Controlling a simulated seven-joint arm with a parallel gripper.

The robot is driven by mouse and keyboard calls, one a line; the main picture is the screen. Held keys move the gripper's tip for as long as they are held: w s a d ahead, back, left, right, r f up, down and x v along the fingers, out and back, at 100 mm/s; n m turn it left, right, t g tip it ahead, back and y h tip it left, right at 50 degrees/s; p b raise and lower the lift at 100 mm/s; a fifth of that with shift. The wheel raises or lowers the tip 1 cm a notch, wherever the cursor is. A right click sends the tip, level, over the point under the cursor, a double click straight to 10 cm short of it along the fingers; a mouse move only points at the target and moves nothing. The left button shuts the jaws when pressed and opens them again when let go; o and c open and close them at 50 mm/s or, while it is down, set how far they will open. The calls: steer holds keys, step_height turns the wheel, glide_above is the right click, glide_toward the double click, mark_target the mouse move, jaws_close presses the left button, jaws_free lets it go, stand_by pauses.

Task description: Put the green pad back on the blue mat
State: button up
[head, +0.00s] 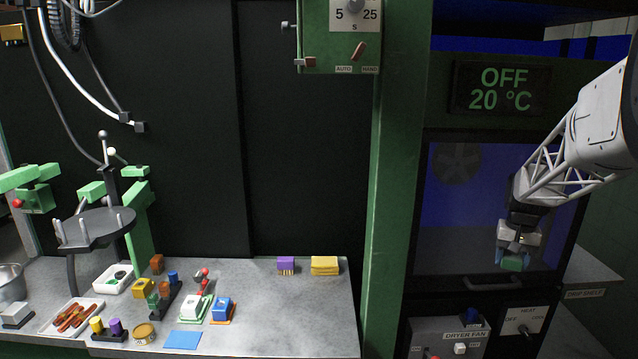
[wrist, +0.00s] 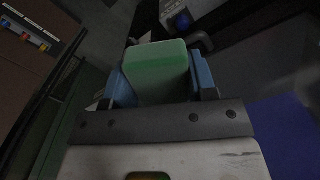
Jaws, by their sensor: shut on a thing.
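The green pad (wrist: 157,72) is held between the two blue fingers of my gripper (wrist: 163,85) in the wrist view. In the head view my gripper (head: 513,258) is at the right, in front of the dryer's dark door, with the green pad (head: 511,264) at its tip. It is well to the right of the table. The blue mat (head: 183,340) lies flat and bare near the table's front edge in the head view. The pad's underside is hidden.
The dryer's door handle (head: 487,285) is just below my gripper. On the table (head: 290,325), a blue block (head: 221,308) on an orange mat and a white block (head: 195,309) on a green mat stand beside the blue mat. A round tin (head: 144,333) stands left of it.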

steer(key=d+m, duration=0.2)
steer(key=d, duration=2.3)
steer(key=shift+s+d+r+m, duration=0.2)
steer(key=shift+s+d+m, duration=0.05)
steer(key=shift+s+m, duration=0.15)
